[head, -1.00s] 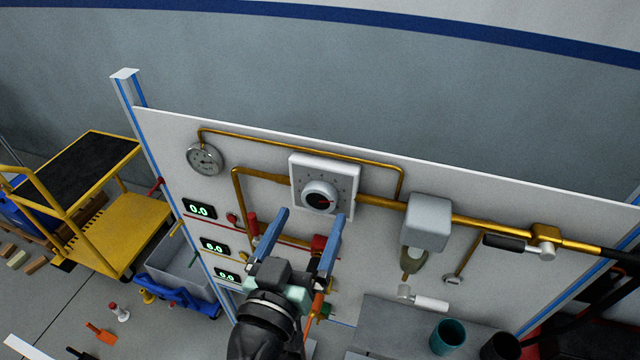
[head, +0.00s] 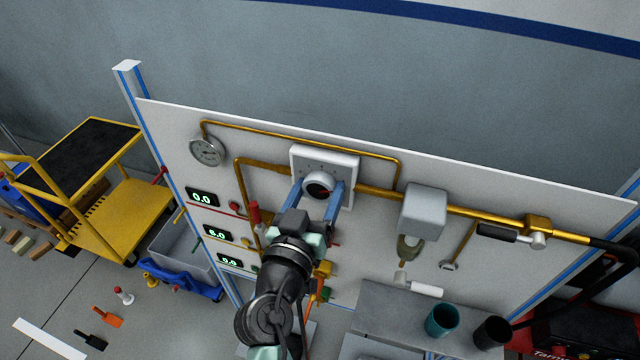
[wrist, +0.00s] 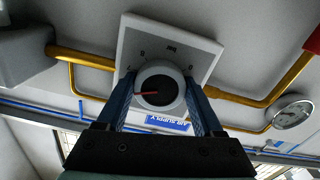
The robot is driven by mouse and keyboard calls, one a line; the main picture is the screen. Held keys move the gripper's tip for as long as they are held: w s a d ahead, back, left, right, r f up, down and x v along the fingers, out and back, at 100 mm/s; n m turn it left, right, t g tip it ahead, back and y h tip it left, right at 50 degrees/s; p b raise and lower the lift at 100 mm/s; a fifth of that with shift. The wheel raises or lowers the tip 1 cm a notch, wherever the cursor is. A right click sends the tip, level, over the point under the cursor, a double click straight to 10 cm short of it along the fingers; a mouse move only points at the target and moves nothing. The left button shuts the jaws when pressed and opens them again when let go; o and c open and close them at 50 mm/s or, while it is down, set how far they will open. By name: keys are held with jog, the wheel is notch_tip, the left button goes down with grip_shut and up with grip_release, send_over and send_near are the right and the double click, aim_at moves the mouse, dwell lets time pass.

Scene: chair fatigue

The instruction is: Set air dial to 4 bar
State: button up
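The air dial is a round white knob (head: 318,184) with a dark face, on a square white plate (head: 347,163) on the upright panel. In the wrist view the knob (wrist: 160,72) shows a red pointer on its dark face, pointing left. My gripper (head: 318,190) is at the dial, its two blue fingers spread, one on each side of the knob. In the wrist view the fingers (wrist: 160,95) flank the knob closely; I cannot tell whether they touch it. Most of the scale marks are hidden or too small to read.
A round gauge (head: 207,151) sits left of the dial, joined by brass pipe (head: 380,156). Three digital displays (head: 202,198) are below it. A grey box (head: 424,210) sits on the pipe to the right. A shelf with cups (head: 442,320) juts out lower right.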

jog(key=c, duration=0.7)
jog(key=shift+c, duration=0.2)
jog(key=shift+n, duration=0.3)
jog(key=n, duration=0.2)
jog(key=shift+n+b, duration=0.3)
jog(key=shift+b, duration=0.05)
jog(key=n, duration=0.3)
jog(key=shift+n, duration=0.3)
jog(key=n+p, duration=0.1)
jog(key=n, duration=0.5)
jog(key=shift+n, duration=0.4)
jog(key=o, duration=1.4)
